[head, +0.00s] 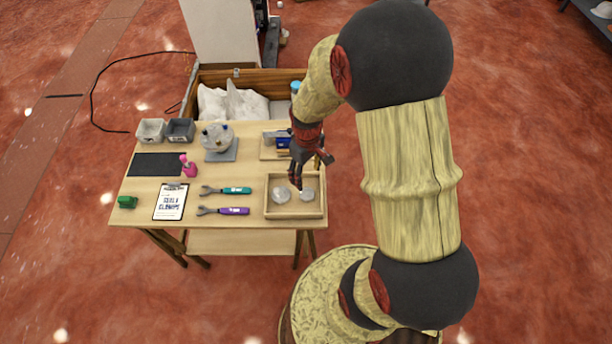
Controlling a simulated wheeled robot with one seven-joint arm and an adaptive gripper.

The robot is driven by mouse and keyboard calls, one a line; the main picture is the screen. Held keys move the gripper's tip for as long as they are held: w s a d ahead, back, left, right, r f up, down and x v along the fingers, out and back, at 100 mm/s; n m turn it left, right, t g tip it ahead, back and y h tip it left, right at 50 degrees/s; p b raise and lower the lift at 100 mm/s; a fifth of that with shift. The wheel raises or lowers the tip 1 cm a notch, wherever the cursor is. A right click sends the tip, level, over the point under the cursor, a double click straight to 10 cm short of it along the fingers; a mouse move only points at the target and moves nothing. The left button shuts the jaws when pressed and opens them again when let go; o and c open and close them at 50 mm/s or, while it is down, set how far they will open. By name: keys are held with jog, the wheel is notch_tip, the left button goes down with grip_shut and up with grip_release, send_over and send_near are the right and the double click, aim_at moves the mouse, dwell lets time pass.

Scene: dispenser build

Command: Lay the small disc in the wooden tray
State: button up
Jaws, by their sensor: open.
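The wooden tray (295,216) is a shallow, light wood box at the right front corner of the table. Two pale grey, roundish pieces lie inside it. The larger one (281,195) is on the left, and the smaller one, seemingly the small disc (307,195), is on the right, flat on the tray floor as far as I can tell. My gripper (296,186) is open, pointing down over the back part of the tray, just above and between the two pieces. Its fingers look empty. The exact height above the tray is hard to judge.
Two wrenches, teal (236,190) and purple (233,211), lie left of the tray. A wooden holder with blue items (270,152) is behind the tray.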

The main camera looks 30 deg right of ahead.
notch_tip(320, 180, up, 10)
jog(key=a+t, duration=0.1)
jog(key=a, duration=0.2)
jog(key=s+a+r+t, duration=0.1)
jog(key=s+a+r, duration=0.2)
jog(key=r, duration=0.3)
jog(key=s+a+r+m+t, duration=0.1)
jog(key=s+a+r+t, duration=0.1)
jog(key=s+r, duration=0.3)
jog(key=s+a+r+m+t, duration=0.1)
jog(key=s+a+r, duration=0.3)
jog(key=r, duration=0.5)
jog(key=shift+s+t, duration=0.15)
jog(key=shift+t, duration=0.15)
jog(key=shift+r, duration=0.1)
